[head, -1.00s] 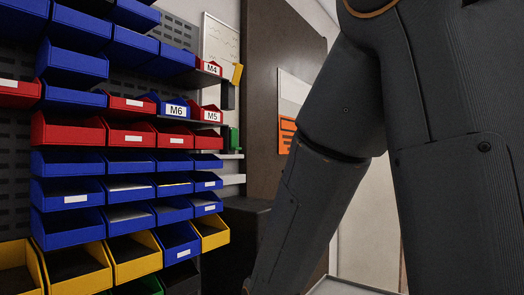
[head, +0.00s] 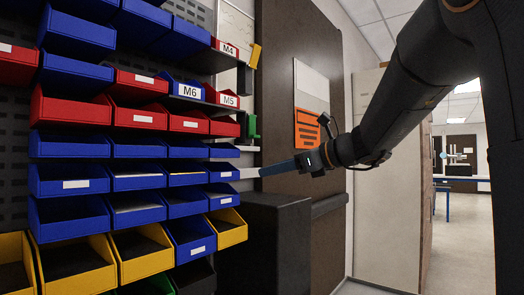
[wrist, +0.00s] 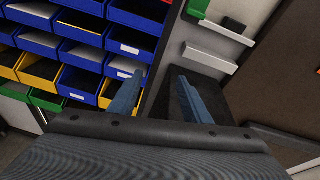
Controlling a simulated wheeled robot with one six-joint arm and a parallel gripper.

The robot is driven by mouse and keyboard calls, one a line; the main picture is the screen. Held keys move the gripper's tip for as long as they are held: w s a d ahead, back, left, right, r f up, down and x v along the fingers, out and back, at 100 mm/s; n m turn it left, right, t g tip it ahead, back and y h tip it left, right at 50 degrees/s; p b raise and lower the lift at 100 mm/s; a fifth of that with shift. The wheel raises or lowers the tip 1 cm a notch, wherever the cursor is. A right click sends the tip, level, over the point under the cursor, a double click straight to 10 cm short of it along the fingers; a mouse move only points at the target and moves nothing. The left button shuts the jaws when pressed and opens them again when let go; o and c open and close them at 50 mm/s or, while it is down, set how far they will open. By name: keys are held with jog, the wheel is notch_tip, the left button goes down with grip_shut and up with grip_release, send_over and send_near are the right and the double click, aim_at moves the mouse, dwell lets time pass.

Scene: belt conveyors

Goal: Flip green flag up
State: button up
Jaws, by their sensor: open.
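A small green flag (head: 251,126) stands at the right end of the bin rack, beside the red M5 bin row. A green piece (wrist: 198,8), apparently the same flag, is cut by the top edge of the wrist view. My gripper (head: 264,171) is right of the rack, lower than the green flag and apart from it. In the wrist view its two blue-grey fingers (wrist: 160,82) are spread with nothing between them. Which way the green flag is hinged is too small to tell.
A yellow flag (head: 255,55) is higher at the rack's edge. White ledges (head: 249,173) lie below the green flag, near my fingertips. Blue, red and yellow bins fill the left. A dark box (head: 275,235) stands below my gripper. A brown panel (head: 292,190) is behind it.

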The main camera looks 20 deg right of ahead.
aim_at(257, 136)
notch_tip(257, 136, up, 9)
jog(key=d+m+t+y, duration=0.1)
jog(key=d+m+t, duration=0.1)
jog(key=x, duration=0.2)
jog(key=p+x, duration=0.1)
jog(key=x, duration=0.4)
jog(key=shift+w+r+p, duration=0.25)
jog(key=shift+w+p, duration=0.15)
jog(key=shift+w, duration=0.05)
grip_shut()
